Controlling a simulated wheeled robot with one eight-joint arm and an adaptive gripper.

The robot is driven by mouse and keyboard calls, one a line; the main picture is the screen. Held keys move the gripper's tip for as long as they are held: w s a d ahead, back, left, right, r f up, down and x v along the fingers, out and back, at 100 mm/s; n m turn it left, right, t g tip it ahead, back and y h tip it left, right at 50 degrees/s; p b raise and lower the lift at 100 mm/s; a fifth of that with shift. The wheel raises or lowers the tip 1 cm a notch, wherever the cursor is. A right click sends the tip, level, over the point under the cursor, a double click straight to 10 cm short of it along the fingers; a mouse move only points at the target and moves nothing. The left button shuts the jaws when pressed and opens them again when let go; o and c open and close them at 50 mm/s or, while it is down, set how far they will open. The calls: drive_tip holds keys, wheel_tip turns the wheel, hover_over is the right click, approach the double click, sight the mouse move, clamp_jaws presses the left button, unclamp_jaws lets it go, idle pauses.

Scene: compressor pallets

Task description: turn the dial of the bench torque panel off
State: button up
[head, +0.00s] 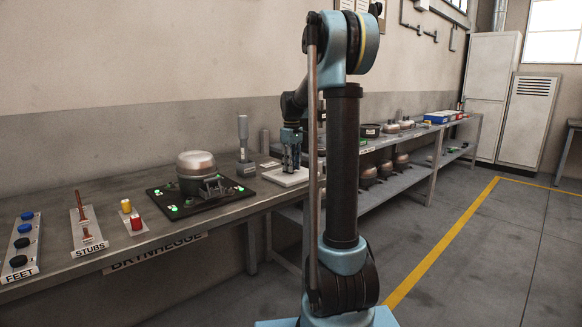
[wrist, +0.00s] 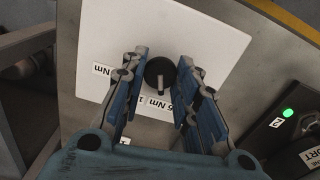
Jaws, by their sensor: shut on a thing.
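The bench torque panel is a white plate (head: 277,178) on the bench, mostly hidden behind my arm and gripper in the head view. In the wrist view the panel (wrist: 200,28) fills the middle, with printed labels reading Nm. Its dial (wrist: 160,68) is a round dark knob with a grey raised bar across it. My gripper (wrist: 160,70) points down over the panel with a blue finger on each side of the dial, and is shut on it. In the head view my gripper (head: 291,160) reaches down to the panel. The marking the dial's bar points to is partly covered.
Left of the panel stand a grey upright tool (head: 243,140) and a black pallet (head: 160,194) with a metal compressor (head: 196,165) and green lights. Farther left are trays of stubs (head: 88,232) and feet (head: 22,245). A second bench with several parts stands beyond my arm.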

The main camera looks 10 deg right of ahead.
drive_tip(key=n, duration=0.3)
drive_tip(key=shift+n, duration=0.3)
drive_tip(key=shift+w+n, duration=0.1)
drive_tip(key=shift+n, duration=1.8)
drive_tip(key=o, duration=1.1)
wheel_tip(320, 180, up, 12)
drive_tip(key=shift+f, duration=0.1)
